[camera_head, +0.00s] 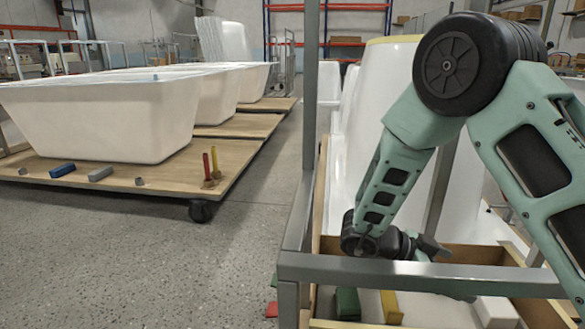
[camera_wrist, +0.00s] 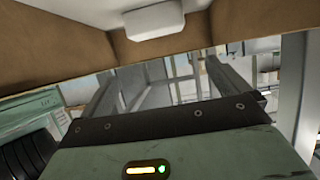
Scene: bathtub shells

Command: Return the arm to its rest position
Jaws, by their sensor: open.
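My pale green arm reaches down on the right of the head view, bent at its large black joint. Its end hangs over a wooden-sided crate (camera_head: 470,254), just behind a grey metal rail (camera_head: 420,275). My gripper (camera_head: 432,247) is partly hidden there by the rail and its own wrist. In the wrist view my gripper (camera_wrist: 165,82) shows two grey fingers spread apart with nothing held between them. A white block (camera_wrist: 153,18) shows beyond the fingers at the top, against a brown wooden surface.
A grey upright post (camera_head: 310,120) stands left of my arm. A tall white tub shell (camera_head: 385,90) stands behind it. Green (camera_head: 347,303), yellow (camera_head: 391,306) and white (camera_head: 496,312) blocks lie below the rail. White bathtubs (camera_head: 100,115) rest on wooden dollies at left; open floor lies between.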

